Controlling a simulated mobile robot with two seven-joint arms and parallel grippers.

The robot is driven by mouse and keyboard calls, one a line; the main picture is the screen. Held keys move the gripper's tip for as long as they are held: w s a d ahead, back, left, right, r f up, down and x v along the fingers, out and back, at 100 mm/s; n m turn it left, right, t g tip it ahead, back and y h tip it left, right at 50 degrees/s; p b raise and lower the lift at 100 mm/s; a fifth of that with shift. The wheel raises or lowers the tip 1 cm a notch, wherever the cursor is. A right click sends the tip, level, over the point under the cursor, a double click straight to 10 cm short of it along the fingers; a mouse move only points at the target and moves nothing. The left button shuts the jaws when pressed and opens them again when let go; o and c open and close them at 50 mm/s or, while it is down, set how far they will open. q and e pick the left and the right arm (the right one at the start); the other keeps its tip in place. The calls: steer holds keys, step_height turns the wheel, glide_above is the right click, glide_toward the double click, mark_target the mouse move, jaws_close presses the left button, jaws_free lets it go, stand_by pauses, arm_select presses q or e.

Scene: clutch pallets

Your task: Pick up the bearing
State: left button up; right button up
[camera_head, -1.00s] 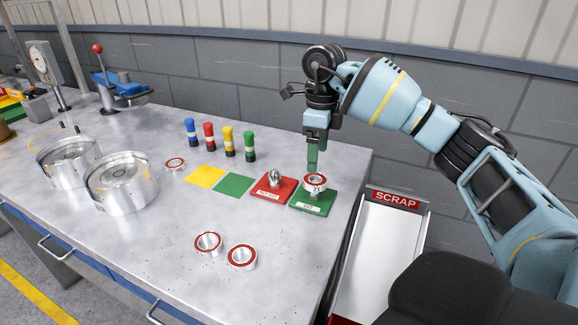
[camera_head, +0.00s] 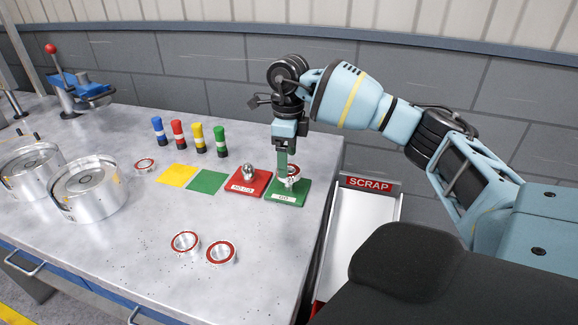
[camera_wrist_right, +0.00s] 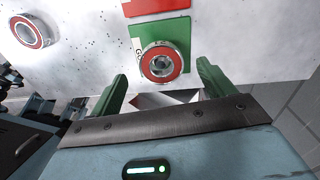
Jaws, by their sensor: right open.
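A bearing (camera_head: 295,169) with a red ring sits at the green GO gauge block (camera_head: 287,197), on the table's right side. In the right wrist view the bearing (camera_wrist_right: 174,71) lies just beyond and between my spread green fingertips, with a gap to each. My right gripper (camera_head: 284,170) is open and points down at the block; one finger hides the bearing's left part in the head view. I cannot tell whether the bearing rests fully down on its gauge. My left gripper is not in view.
A red gauge block (camera_head: 240,188) with a metal knob stands left of the green one. Two bearings (camera_head: 185,243) (camera_head: 221,251) lie in front, another (camera_head: 145,165) behind left. Coloured cylinders stand at the back. The SCRAP chute (camera_head: 368,210) is beyond the table's right edge.

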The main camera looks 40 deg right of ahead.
steer(key=shift+f, duration=1.4)
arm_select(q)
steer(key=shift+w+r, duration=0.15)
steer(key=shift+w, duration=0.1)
arm_select(e)
steer(key=c, duration=1.3)
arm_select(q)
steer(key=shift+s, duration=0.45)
arm_select(e)
steer(key=shift+r, duration=0.15)
